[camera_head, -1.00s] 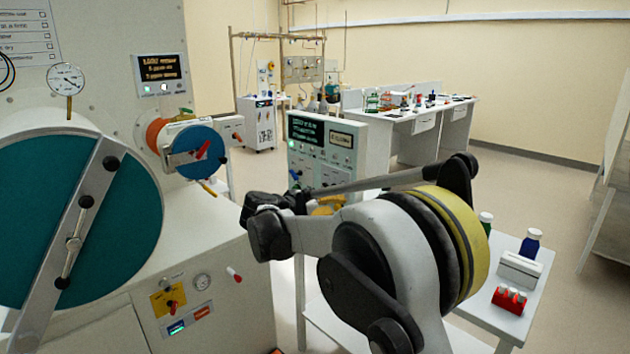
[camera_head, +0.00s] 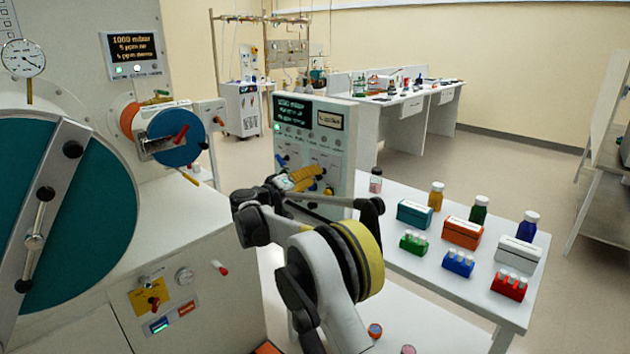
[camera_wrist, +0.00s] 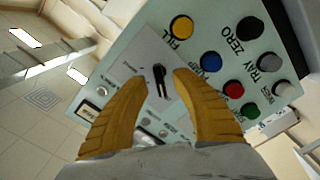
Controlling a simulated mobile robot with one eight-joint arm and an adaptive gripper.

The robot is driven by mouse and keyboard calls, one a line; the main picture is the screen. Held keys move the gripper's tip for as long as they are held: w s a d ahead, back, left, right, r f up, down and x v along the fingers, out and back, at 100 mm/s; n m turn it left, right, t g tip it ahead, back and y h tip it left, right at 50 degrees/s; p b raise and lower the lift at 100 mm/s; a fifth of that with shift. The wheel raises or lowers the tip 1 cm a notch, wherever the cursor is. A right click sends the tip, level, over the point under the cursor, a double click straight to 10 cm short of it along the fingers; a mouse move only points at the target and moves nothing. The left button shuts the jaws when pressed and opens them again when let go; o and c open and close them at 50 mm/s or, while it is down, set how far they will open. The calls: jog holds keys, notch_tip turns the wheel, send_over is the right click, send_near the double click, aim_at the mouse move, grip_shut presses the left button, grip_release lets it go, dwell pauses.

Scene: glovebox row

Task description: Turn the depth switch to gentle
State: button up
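A pale green instrument panel (camera_head: 345,160) stands beyond my arm, with a lit display at its top. In the wrist view, a small black switch lever (camera_wrist: 160,80) sits on a white plate (camera_wrist: 138,62) on this panel. Its marks are too small to read, so I cannot confirm it is the depth switch or tell its setting. My gripper (camera_wrist: 162,84) is open, its yellow fingers spread on either side of the lever. I see no clear contact. In the head view the gripper (camera_head: 303,179) is at the panel's front face, and the lever is hidden there.
Several coloured buttons sit beside the switch, including yellow (camera_wrist: 181,27), blue (camera_wrist: 210,62) and red (camera_wrist: 233,89). A white table (camera_head: 440,278) with bottles and coloured boxes stands to the right. A large glovebox (camera_head: 190,245) stands at left.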

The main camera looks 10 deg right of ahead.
jog(key=shift+w+d, duration=0.45)
jog(key=shift+d, duration=0.1)
grip_shut()
jog(key=shift+r, duration=0.1)
jog(key=m+p, duration=0.2)
jog(key=m, duration=0.1)
jog(key=shift+r, duration=0.1)
jog(key=shift+m+p, duration=0.85)
jog(key=shift+m, duration=1.15)
